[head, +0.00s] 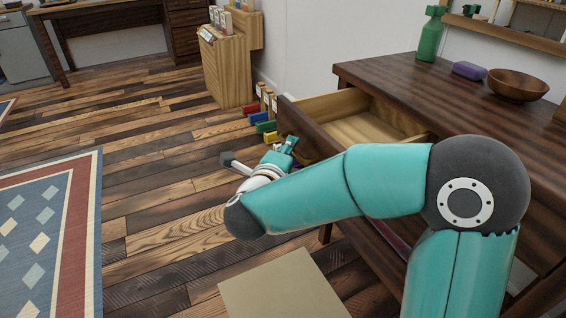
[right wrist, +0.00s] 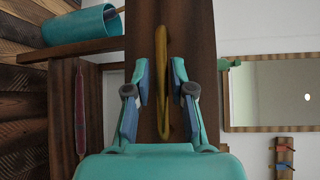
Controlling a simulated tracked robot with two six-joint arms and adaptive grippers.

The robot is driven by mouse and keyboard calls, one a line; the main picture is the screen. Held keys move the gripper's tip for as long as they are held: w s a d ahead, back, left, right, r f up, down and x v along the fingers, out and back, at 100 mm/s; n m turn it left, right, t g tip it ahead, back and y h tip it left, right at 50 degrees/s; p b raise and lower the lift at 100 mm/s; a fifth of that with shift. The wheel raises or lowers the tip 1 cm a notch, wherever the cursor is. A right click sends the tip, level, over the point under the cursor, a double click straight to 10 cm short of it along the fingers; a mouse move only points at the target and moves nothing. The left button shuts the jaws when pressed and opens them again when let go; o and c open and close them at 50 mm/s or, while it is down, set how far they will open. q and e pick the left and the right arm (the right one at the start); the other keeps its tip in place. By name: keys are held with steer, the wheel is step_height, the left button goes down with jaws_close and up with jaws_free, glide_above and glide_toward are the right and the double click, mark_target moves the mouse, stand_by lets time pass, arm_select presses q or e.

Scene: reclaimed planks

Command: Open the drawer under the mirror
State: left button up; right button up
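The dark wooden table (head: 400,75) stands at the right under the mirror (head: 545,18), which also shows in the right wrist view (right wrist: 272,92). Its drawer (head: 345,105) is pulled out, and the pale inside shows empty where visible. My right gripper (head: 288,146) is at the drawer front, partly hidden by my arm. In the right wrist view, the brass handle (right wrist: 162,85) on the dark drawer front (right wrist: 180,35) lies between the fingers of the right gripper (right wrist: 161,90). The fingers are spread, with a gap visible on both sides of the handle. My left gripper is out of view.
A green spray bottle (head: 431,35), a purple block (head: 469,70) and a wooden bowl (head: 518,85) stand on the table. A wooden cabinet (head: 226,70) and several coloured items (head: 267,126) are beyond the drawer.

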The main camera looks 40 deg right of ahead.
steer(key=v, duration=1.1)
steer(key=shift+s+f, duration=0.15)
steer(key=shift+s, duration=0.05)
